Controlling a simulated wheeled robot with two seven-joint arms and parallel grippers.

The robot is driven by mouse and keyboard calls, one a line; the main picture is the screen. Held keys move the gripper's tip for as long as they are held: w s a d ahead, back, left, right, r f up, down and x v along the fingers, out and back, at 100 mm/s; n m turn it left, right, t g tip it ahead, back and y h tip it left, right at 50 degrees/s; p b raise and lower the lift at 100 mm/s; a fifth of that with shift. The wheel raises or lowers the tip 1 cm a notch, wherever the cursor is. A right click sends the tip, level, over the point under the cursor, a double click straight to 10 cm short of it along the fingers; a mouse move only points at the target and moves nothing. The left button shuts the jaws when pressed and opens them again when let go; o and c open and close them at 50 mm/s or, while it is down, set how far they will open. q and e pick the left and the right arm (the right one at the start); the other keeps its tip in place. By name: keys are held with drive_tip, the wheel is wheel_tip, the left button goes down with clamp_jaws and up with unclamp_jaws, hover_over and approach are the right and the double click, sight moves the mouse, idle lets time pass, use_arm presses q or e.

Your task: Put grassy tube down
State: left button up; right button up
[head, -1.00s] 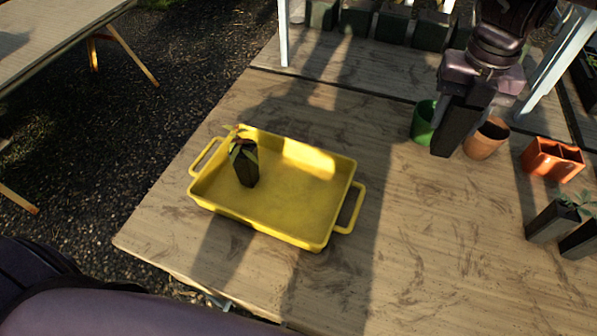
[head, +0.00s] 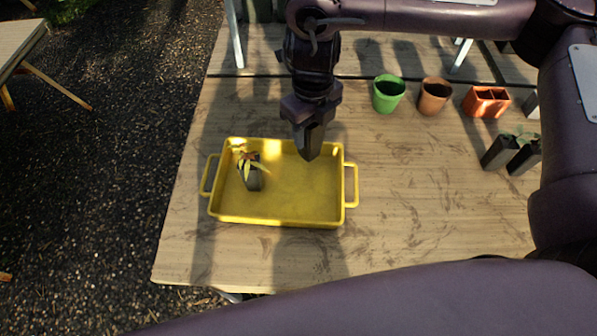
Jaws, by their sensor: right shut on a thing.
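My right gripper (head: 312,138) points down over the right half of the back of the yellow tray (head: 342,215). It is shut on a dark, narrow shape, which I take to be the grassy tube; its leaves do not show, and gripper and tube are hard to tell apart. A dark tube with a yellow-and-red-leaved plant (head: 252,178) stands in the left part of the tray. The rest of the tray floor is bare. My left gripper is out of view.
A green pot (head: 388,94), a terracotta pot (head: 434,96) and an orange divided pot (head: 486,102) stand at the back right. Two dark tubes with green leaves (head: 510,152) stand at the right. The wooden table (head: 420,215) is clear right of the tray.

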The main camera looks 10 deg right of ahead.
wheel_tip(320, 180, down, 16)
drive_tip(key=shift+a+f+b, duration=0.1)
drive_tip(key=shift+f+b, duration=0.15)
drive_tip(key=shift+b, duration=0.65)
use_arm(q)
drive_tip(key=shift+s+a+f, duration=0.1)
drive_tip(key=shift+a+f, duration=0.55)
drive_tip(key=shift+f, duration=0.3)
use_arm(e)
drive_tip(key=shift+w, duration=0.1)
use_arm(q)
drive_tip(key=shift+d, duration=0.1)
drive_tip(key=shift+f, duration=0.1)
use_arm(e)
drive_tip(key=shift+f, duration=0.15)
drive_tip(key=shift+f, duration=0.15)
drive_tip(key=o, duration=1.1)
drive_tip(key=shift+c, duration=0.2)
